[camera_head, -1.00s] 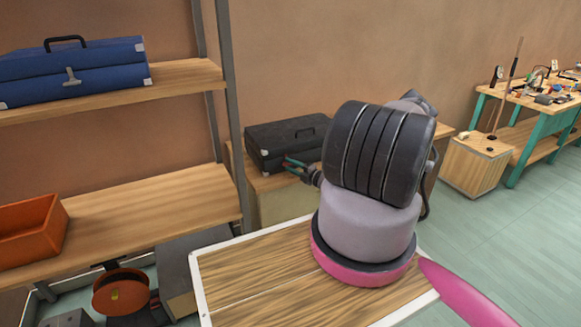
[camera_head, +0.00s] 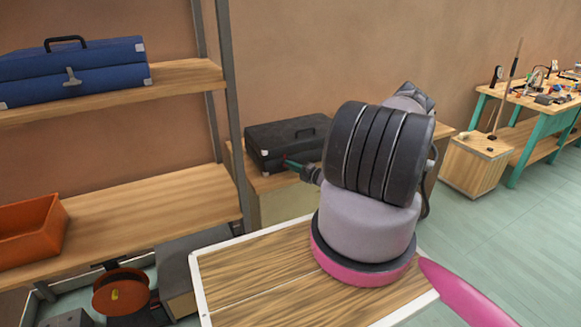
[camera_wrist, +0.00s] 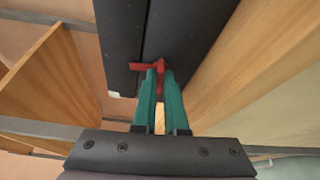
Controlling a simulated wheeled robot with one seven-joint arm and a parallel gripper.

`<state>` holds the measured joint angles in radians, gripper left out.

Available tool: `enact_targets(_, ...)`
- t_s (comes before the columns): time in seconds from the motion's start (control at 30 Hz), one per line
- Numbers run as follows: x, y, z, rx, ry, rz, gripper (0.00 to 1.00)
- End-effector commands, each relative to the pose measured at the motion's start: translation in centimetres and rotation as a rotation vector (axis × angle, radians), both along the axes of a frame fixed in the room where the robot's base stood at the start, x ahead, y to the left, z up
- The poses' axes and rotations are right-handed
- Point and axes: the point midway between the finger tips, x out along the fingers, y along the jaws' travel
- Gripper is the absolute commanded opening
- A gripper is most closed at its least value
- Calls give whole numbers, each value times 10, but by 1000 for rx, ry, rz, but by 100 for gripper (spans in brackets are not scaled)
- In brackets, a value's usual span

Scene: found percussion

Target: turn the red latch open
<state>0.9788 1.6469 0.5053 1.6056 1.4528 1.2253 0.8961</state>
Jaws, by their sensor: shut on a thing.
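The red latch (camera_wrist: 150,67) is on the front of a black case, across the seam between its two halves. In the wrist view it shows as a small red bar with a stem running down between my fingers. My gripper (camera_wrist: 160,72) has green fingers and is shut on the stem of the latch. In the head view my gripper (camera_head: 290,163) reaches the front of the black case (camera_head: 285,142), and only a speck of red shows at its tips. The fingers hide part of the latch.
The case lies on a wooden bench (camera_head: 265,182) beside a grey shelf post (camera_head: 230,110). A blue case (camera_head: 72,70) and an orange bin (camera_head: 30,232) are on the shelves at left. A white-edged wooden tabletop (camera_head: 255,290) is in front. Open floor lies at right.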

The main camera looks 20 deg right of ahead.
Motion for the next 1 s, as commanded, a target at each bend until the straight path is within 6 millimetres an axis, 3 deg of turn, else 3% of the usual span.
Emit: enact_targets(1.0,0,5,4,-944,-31,5,0)
